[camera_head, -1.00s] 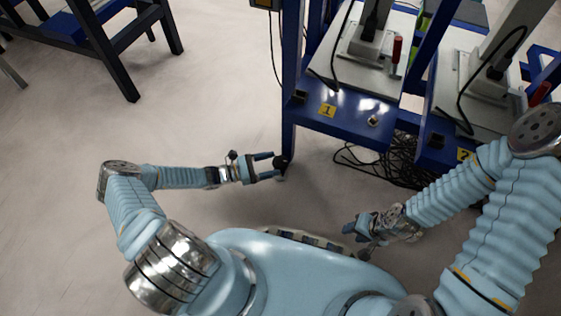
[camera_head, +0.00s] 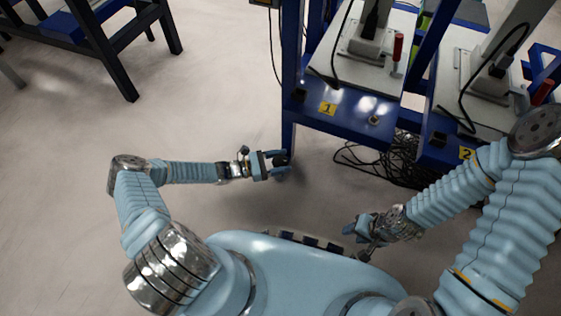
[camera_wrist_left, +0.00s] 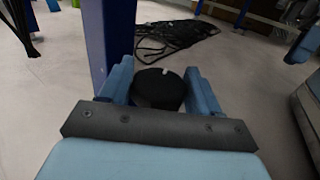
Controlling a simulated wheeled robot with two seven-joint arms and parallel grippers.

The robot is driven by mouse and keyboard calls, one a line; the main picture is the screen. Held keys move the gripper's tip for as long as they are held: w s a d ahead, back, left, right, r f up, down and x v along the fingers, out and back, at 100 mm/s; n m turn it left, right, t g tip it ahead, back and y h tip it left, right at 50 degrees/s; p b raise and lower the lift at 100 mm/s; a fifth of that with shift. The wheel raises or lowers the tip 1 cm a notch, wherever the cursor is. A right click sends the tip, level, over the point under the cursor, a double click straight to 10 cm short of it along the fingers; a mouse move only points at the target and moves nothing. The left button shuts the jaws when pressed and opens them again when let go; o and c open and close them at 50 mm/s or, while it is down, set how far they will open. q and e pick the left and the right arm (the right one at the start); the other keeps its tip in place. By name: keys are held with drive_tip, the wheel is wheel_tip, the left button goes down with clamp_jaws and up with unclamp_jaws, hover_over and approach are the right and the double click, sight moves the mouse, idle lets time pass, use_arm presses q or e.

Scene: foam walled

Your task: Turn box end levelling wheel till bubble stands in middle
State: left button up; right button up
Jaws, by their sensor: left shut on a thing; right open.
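The black levelling wheel (camera_wrist_left: 158,88) sits at the foot of the bench's near blue leg (camera_head: 288,137). In the left wrist view it lies between the two blue fingers, and a small pale mark shows on its far edge. My left gripper (camera_head: 281,161) is shut on the wheel, which also shows dark between the fingers in the head view (camera_head: 280,160). My right gripper (camera_head: 355,236) is open and empty, low in front of my body. A small square fitting (camera_head: 375,119) sits on the blue bench frame; I cannot make out a bubble in it.
The blue bench (camera_head: 345,125) carries a yellow label 1 (camera_head: 327,109) and a grey plate with a red-handled device. Black cables (camera_head: 385,163) lie heaped on the floor under it. A second station (camera_head: 468,153) stands to the right.

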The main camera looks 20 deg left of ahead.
use_arm(q)
drive_tip(key=shift+f+m+g+h+b, duration=0.3)
drive_tip(key=shift+m+g+b, duration=0.1)
drive_tip(key=shift+g+b, duration=0.15)
drive_tip(key=shift+r+g, duration=0.1)
drive_tip(key=shift+g, duration=0.15)
drive_tip(key=shift+r, duration=0.15)
use_arm(e)
wheel_tip(320, 180, down, 2)
drive_tip(key=shift+f, duration=0.1)
use_arm(q)
drive_tip(key=o, duration=0.7)
drive_tip(key=shift+a, duration=0.1)
drive_tip(key=v, duration=1.3)
drive_tip(key=shift+s+a+p, duration=0.1)
drive_tip(key=shift+a+p, duration=0.3)
use_arm(e)
drive_tip(key=shift+r, duration=0.5)
